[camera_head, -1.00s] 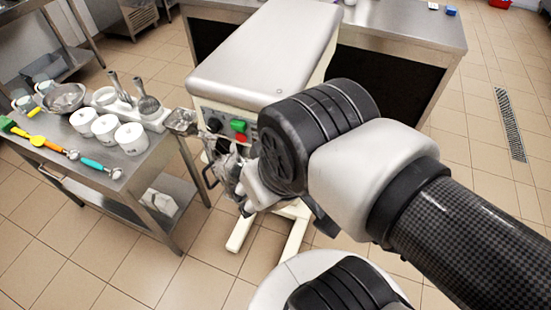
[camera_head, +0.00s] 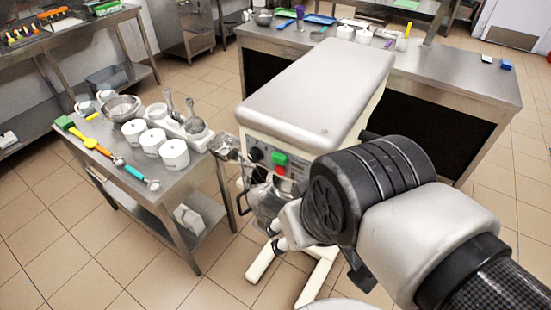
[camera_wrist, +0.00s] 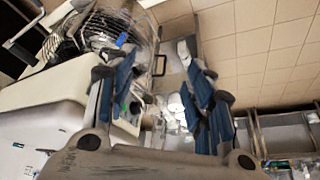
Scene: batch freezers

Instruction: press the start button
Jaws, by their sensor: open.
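The batch freezer (camera_head: 317,85) is a pale machine with a long flat top. Its front panel carries a green button (camera_head: 279,158), with a red button (camera_head: 279,170) just below. A dark round knob (camera_head: 256,155) sits to their left. In the head view my gripper (camera_head: 285,232) is low in front of the freezer, below the buttons and apart from them; my wrist hides much of it. In the wrist view my gripper (camera_wrist: 160,75) shows two spread fingers with blue pads and nothing held between them. The freezer (camera_wrist: 45,115) fills the left side there.
A steel side table (camera_head: 185,190) on the left holds white tubs (camera_head: 172,153), a metal bowl (camera_head: 121,107) and scoops. A steel counter (camera_head: 460,85) stands behind the freezer. The freezer's metal front parts (camera_head: 265,200) are close to my gripper. Tiled floor is clear at front left.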

